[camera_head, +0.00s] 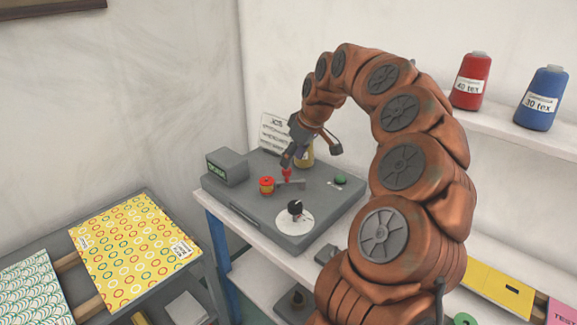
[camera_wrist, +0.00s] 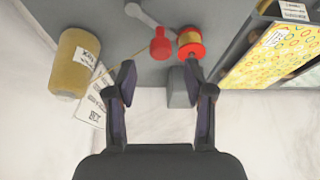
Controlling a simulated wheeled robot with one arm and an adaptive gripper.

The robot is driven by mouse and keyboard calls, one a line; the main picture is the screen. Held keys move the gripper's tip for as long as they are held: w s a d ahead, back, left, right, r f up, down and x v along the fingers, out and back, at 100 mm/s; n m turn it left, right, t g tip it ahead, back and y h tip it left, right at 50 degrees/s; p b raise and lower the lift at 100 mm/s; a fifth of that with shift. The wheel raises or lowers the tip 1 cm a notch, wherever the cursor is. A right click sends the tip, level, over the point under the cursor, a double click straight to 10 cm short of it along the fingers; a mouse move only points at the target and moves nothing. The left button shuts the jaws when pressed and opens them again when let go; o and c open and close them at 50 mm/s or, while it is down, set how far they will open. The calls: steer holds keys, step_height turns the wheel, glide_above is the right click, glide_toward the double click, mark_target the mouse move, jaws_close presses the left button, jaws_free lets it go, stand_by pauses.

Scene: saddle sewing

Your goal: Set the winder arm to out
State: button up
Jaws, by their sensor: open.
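The winder (camera_head: 245,205) is a grey box on the white shelf. A grey lever, which looks like the winder arm (camera_head: 293,184), lies on its top with a red knob (camera_head: 287,174) near it. In the wrist view the lever (camera_wrist: 150,17) shows behind the red knob (camera_wrist: 160,46). A small red and gold bobbin (camera_head: 266,185) sits left of the knob; it also shows in the wrist view (camera_wrist: 190,44). My gripper (camera_head: 312,155) is open and empty above the winder's back part. In the wrist view the red knob appears just beyond the gap between my fingertips (camera_wrist: 159,74).
A yellow thread cone (camera_wrist: 72,62) stands close by at the back, beside a printed card (camera_head: 273,132). A display box (camera_head: 227,167), a green button (camera_head: 341,180) and a white dial (camera_head: 295,219) are on the winder. A patterned yellow sheet (camera_head: 135,250) lies on the left table.

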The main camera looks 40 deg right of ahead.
steer(key=shift+p+x, duration=0.35)
steer(key=shift+x, duration=1.9)
jaws_close()
